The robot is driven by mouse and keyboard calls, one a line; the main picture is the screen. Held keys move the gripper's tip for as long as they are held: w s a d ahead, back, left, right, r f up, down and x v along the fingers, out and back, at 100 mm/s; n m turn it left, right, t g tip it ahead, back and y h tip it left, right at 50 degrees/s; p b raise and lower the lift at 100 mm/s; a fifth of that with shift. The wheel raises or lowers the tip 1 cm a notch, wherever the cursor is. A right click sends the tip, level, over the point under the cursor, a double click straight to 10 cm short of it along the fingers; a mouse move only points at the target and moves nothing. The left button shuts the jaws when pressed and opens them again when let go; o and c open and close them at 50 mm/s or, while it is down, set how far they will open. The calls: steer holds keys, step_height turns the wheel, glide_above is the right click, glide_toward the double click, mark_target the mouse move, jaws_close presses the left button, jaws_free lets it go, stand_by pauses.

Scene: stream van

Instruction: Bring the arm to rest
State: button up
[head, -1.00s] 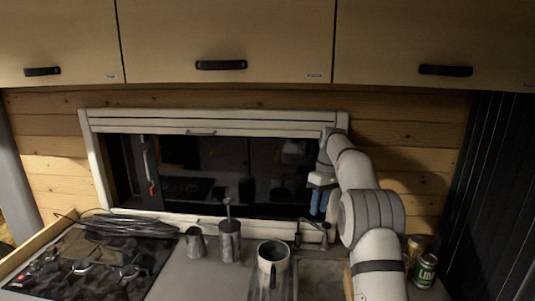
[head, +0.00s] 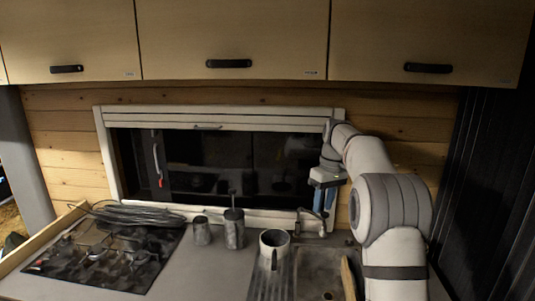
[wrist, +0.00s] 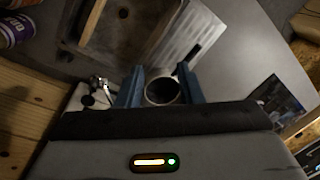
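My gripper (head: 324,201) hangs in front of the right end of the window, with its blue fingers pointing down, above the counter by the tap. In the wrist view my gripper (wrist: 160,87) has its two blue fingers apart, with nothing held between them. A white mug (head: 274,246) stands on the counter left of the sink. The mug (wrist: 162,90) appears between the fingers in the wrist view, but it stands below them.
The sink (head: 318,285) and tap (head: 312,216) are below my gripper. A dark metal cup (head: 202,231) and a taller metal canister (head: 234,233) stand left of the mug. The stove (head: 100,262) is at far left. Cans (wrist: 18,30) show in the wrist view.

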steer(key=s+a+r+m+t+b, duration=0.1)
steer(key=s+r+m+t+b, duration=0.15)
steer(key=s, duration=1.55)
steer(key=s+f+m, duration=0.1)
steer(key=s+f, duration=0.2)
steer(key=s, duration=0.3)
steer(key=s+f+m+t+h, duration=0.1)
steer(key=s+f, duration=0.2)
steer(key=s, duration=0.4)
steer(key=s+f+m, duration=0.2)
steer(key=s+f, duration=0.1)
steer(key=s, duration=0.3)
steer(key=shift+s+a+f+t, duration=0.15)
steer(key=shift+s+a+t, duration=0.05)
steer(key=shift+s+t, duration=0.2)
